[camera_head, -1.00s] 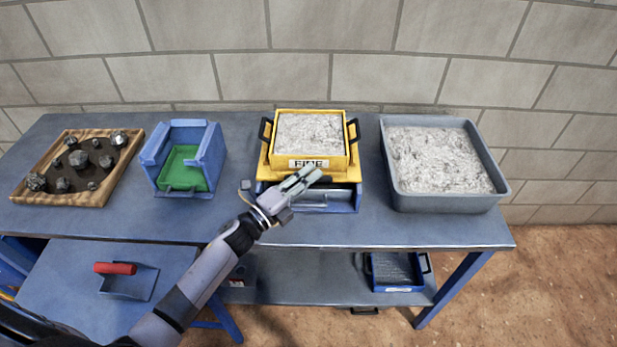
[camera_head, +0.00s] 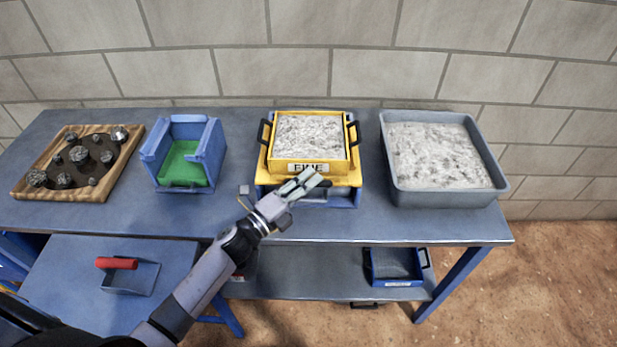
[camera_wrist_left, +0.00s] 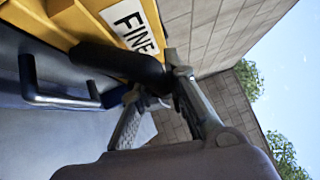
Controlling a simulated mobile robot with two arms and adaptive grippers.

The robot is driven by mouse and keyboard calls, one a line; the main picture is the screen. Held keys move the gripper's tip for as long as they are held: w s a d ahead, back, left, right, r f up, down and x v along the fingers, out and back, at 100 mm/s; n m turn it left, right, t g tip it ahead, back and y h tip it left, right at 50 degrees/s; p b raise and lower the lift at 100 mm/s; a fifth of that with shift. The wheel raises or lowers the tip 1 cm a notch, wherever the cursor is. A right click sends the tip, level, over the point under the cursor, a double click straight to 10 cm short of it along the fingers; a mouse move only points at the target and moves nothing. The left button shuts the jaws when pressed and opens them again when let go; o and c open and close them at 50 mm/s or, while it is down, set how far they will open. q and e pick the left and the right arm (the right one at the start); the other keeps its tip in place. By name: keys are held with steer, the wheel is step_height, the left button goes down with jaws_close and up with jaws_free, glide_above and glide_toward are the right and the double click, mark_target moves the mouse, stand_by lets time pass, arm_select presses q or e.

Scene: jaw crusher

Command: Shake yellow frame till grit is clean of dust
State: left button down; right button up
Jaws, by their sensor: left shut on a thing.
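The yellow frame (camera_head: 352,180) sits on a blue base (camera_head: 347,198) on the bench. A yellow sieve box labelled FINE (camera_head: 278,168), with black side handles, stands in it. Pale grit (camera_head: 309,136) with darker grey specks fills the box. My left gripper (camera_head: 304,182) is at the front of the frame, shut on its black front handle (camera_head: 323,183). In the left wrist view the thick black handle (camera_wrist_left: 120,65) lies between the fingers, beneath the FINE label (camera_wrist_left: 130,25). My right gripper is not in view.
A grey tray of pale dusty material (camera_head: 495,193) stands to the right. A blue bin with a green inside (camera_head: 209,150) and a wooden tray of rocks (camera_head: 75,194) stand left. A red-handled scoop (camera_head: 117,263) lies on a lower table. A blue sieve (camera_head: 395,266) sits below.

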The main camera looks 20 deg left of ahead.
arm_select(q)
steer(key=c, duration=1.8)
jaws_free()
steer(key=shift+f, duration=0.1)
steer(key=shift+c, duration=0.2)
steer(key=v, duration=1.2)
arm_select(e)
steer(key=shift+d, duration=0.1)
